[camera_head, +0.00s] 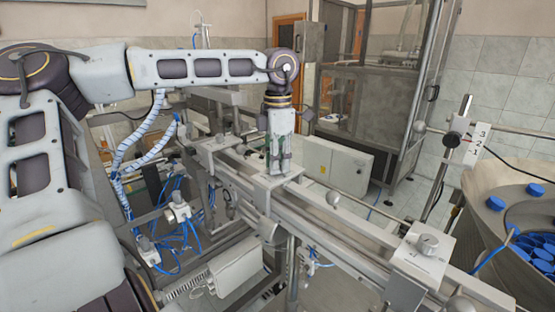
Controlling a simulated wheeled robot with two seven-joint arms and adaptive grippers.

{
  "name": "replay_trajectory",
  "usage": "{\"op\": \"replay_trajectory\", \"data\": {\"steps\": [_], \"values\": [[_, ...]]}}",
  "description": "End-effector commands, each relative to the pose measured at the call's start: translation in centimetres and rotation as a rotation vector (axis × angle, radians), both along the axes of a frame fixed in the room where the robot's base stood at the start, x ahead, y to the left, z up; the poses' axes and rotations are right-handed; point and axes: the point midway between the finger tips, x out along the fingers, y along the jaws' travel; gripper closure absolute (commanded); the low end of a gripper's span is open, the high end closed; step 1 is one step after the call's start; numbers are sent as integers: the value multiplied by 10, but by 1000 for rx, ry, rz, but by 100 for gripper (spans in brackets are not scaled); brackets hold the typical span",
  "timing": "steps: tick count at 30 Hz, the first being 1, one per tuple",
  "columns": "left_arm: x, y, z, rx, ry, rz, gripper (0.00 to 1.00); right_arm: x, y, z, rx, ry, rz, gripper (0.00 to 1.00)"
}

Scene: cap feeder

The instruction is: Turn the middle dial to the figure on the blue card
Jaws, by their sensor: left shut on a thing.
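My left gripper (280,172) comes down from above onto a grey block (263,190) on the long metal rail. It is shut on the dial on top of that block, which looks like the middle dial. The fingers hide most of this dial, so its pointer and figures cannot be read. Another dial (427,243) stands free on a block nearer the front right. A further block with a small knob (220,138) sits farther back to the left. I see no blue card. My right gripper is not in view.
A white plate with figures (477,145) is on a post at the right. A round feeder bowl (490,215) with several blue caps (530,215) stands at the right edge. Blue hoses and a white box (235,270) lie below the rail.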

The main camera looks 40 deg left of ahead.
Motion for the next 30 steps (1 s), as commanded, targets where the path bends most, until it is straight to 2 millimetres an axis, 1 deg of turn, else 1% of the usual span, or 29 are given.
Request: {"op": "replay_trajectory", "data": {"steps": [1,10,26,27,30], "values": [[2,0,4,1,-9,-27,100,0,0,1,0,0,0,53],[2,0,3,2,-10,-152,100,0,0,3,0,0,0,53],[2,0,3,2,-10,-178,100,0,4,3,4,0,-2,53],[2,0,3,2,-10,-178,73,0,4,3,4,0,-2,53],[1,0,3,2,-8,-178,60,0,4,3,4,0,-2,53]]}}
